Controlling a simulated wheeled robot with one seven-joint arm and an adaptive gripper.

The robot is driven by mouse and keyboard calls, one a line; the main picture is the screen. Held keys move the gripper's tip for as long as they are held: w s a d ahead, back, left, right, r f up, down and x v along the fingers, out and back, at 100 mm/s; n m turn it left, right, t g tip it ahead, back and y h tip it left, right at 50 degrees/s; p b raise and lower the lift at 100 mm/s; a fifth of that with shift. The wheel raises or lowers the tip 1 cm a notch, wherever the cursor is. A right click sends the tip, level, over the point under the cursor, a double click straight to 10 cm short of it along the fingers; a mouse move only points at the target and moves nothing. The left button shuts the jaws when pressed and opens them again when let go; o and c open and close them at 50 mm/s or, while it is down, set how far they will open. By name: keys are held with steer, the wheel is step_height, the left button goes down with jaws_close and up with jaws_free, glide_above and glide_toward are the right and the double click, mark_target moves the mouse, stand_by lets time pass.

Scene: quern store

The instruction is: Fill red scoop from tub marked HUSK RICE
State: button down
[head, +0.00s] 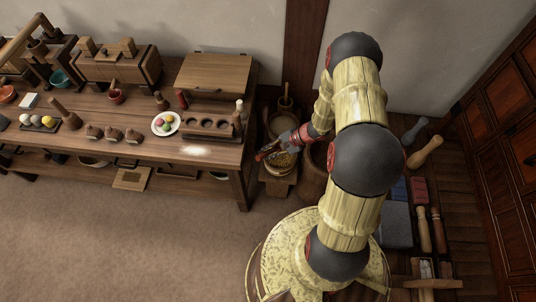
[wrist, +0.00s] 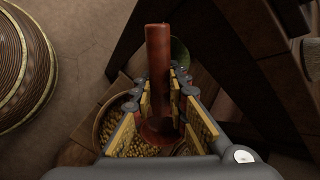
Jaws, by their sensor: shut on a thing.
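My gripper (wrist: 165,95) is shut on the red scoop (wrist: 157,55). The scoop's handle stands up between the yellow-lined fingers in the wrist view, and its lower red part shows below them. A round tub (wrist: 100,125) of yellow-brown grain lies below and to the left of the fingers. In the head view my gripper (head: 268,153) is over this tub (head: 281,173), beside the table's right end. The fingers hide part of the scoop, so I cannot tell whether it touches the grain or holds any. No marking on the tub is readable.
A wooden table (head: 215,152) with bowls, a plate of coloured balls and a holed rack stands left of the tub. A tall wooden barrel (head: 314,180) stands close on the right, and another tub (head: 281,124) behind. Open floor (head: 130,240) lies in front.

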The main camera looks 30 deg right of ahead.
mark_target(269, 164)
steer(key=shift+f+t+y+b, duration=0.2)
steer(key=shift+t+y+b, duration=0.1)
steer(key=shift+y+b, duration=0.2)
steer(key=shift+f+b, duration=1.75)
steer(key=shift+f, duration=1.35)
steer(key=g+h+p, duration=0.1)
steer(key=p, duration=0.1)
steer(key=g+h+p, duration=0.1)
steer(key=h+p, duration=0.1)
steer(key=g+h+p, duration=0.1)
steer(key=h+p, duration=0.1)
steer(key=p, duration=0.1)
steer(key=shift+s+d+f, duration=0.1)
steer(key=shift+s+d, duration=0.2)
steer(key=shift+s, duration=0.05)
steer(key=shift+a+p, duration=0.1)
steer(key=shift+p, duration=0.4)
steer(key=shift+a+g+h+p, duration=0.1)
steer(key=shift+g+h+p, duration=0.2)
steer(key=shift+h+p, duration=0.25)
steer(key=h+p, duration=0.1)
steer(key=p, duration=0.4)
steer(key=shift+w+a+g+p, duration=0.1)
steer(key=shift+g+p, duration=0.25)
steer(key=shift+g, duration=0.05)
